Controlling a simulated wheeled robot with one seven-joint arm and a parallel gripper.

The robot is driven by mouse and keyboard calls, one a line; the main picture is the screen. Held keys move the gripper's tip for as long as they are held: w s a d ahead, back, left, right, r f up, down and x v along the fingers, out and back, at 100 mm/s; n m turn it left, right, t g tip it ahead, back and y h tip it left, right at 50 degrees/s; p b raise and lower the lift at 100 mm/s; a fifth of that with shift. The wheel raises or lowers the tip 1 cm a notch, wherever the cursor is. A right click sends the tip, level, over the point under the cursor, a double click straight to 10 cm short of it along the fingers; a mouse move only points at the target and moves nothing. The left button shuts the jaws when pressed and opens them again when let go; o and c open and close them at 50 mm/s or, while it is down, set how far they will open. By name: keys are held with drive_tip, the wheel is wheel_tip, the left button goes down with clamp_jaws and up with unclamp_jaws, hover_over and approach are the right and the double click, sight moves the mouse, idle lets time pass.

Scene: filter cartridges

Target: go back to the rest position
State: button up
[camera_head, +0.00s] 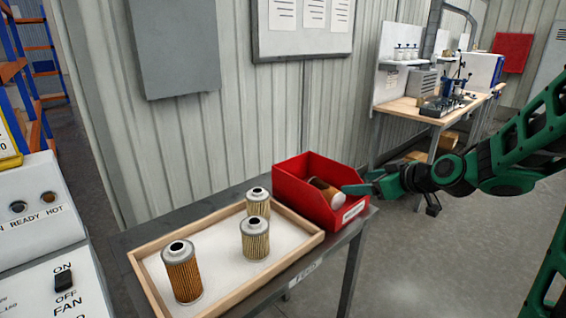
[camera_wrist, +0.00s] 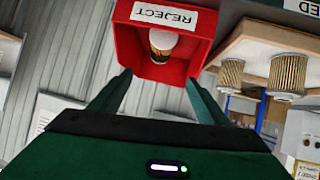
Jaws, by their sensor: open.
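My green gripper (camera_head: 362,188) is at the right side of the red bin, near its rim. The wrist view shows its two fingers (camera_wrist: 158,92) apart with nothing between them. The red bin (camera_head: 291,177) stands at the right end of a dark table. It also shows in the wrist view (camera_wrist: 128,45) with a label reading REJECT. One filter cartridge (camera_head: 324,190) lies tilted inside the bin, and its pale end shows in the wrist view (camera_wrist: 163,42). My arm reaches in from the right edge of the head view.
A wooden tray (camera_head: 157,284) left of the bin holds three upright cartridges: front left (camera_head: 183,273), middle (camera_head: 254,238), back (camera_head: 258,203). A control panel (camera_head: 40,225) is at far left. A workbench (camera_head: 410,107) stands at the back right. Floor (camera_head: 420,262) right of the table is clear.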

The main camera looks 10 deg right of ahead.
drive_tip(key=s+d+f+m+g+h, duration=0.1)
drive_tip(key=s+d+m+g, duration=0.2)
drive_tip(key=s, duration=0.9)
drive_tip(key=s+d+f+m+g+h, duration=0.2)
drive_tip(key=s+d+m+g, duration=0.2)
drive_tip(key=s, duration=0.8)
drive_tip(key=s+d+f+m+g+h, duration=0.1)
drive_tip(key=s+d+m+g, duration=0.3)
drive_tip(key=s, duration=0.8)
drive_tip(key=shift+f+m+h, duration=0.3)
drive_tip(key=shift+f+m, duration=0.05)
drive_tip(key=shift+m, duration=0.55)
drive_tip(key=shift+w+f, duration=0.25)
drive_tip(key=shift+w, duration=0.4)
